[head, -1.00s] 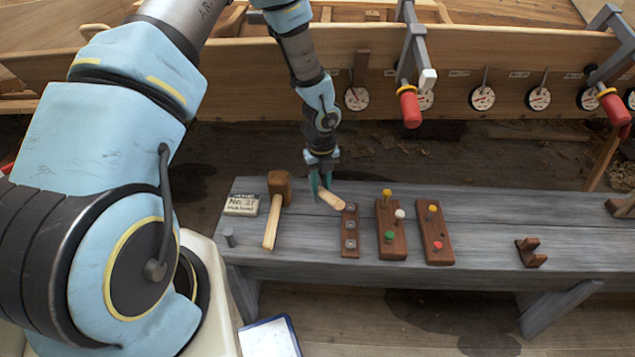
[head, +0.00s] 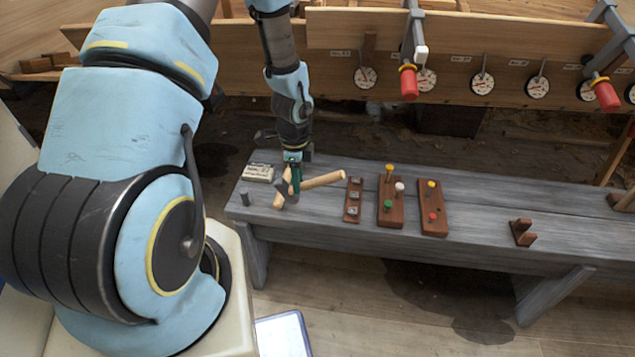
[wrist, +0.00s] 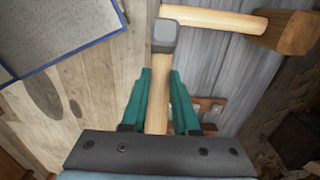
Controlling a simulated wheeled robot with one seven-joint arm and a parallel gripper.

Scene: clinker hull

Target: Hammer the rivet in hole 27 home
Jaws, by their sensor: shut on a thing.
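My gripper (head: 292,182) is shut on a hammer and holds it above the left part of the bench. Its pale wooden handle (head: 322,181) points right in the head view. In the wrist view the handle (wrist: 157,105) runs between the green fingers (wrist: 158,98), with the grey metal head (wrist: 165,36) beyond them. On the hull, a row of round white dials (head: 482,83) sits under small labels. I cannot read the labels, so I cannot tell which is hole 27 or see its rivet.
A wooden mallet (wrist: 288,32) lies on the grey bench (head: 480,215), partly hidden behind my gripper in the head view. Beside it are a label card (head: 259,172), a metal-piece strip (head: 353,201) and two coloured-pin blocks (head: 390,212). Red-handled clamps (head: 408,82) hang on the hull.

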